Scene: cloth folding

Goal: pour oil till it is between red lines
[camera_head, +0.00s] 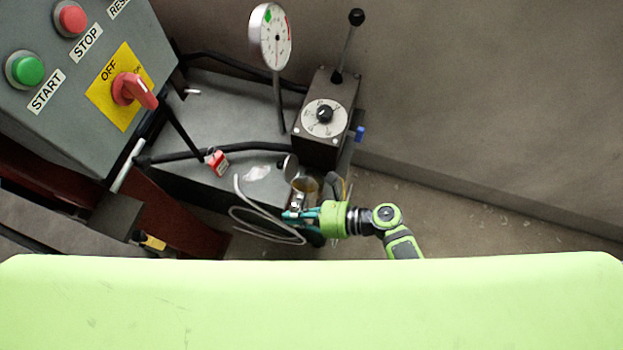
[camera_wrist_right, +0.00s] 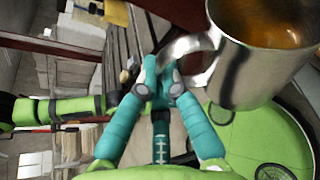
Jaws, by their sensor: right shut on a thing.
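A shiny metal mug (camera_wrist_right: 245,75) stands at the upper right of the right wrist view, with amber oil (camera_wrist_right: 268,22) inside. In the head view the mug (camera_head: 302,200) is small, beside the machine's front edge, with oil showing at its mouth. My right gripper (camera_wrist_right: 165,78) is shut on the mug's handle (camera_wrist_right: 192,46). The right gripper also shows in the head view (camera_head: 292,215), its arm coming from the lower right. I cannot make out the red lines or the oil level between them. My left gripper is not in view.
A grey control box (camera_head: 70,120) with START and STOP buttons and a red switch (camera_head: 133,90) stands at the left. A round gauge (camera_head: 270,36) and a black lever box (camera_head: 325,115) rise behind the mug. Thin hoses (camera_head: 265,225) loop close to the gripper. Bare floor (camera_head: 470,225) lies to the right.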

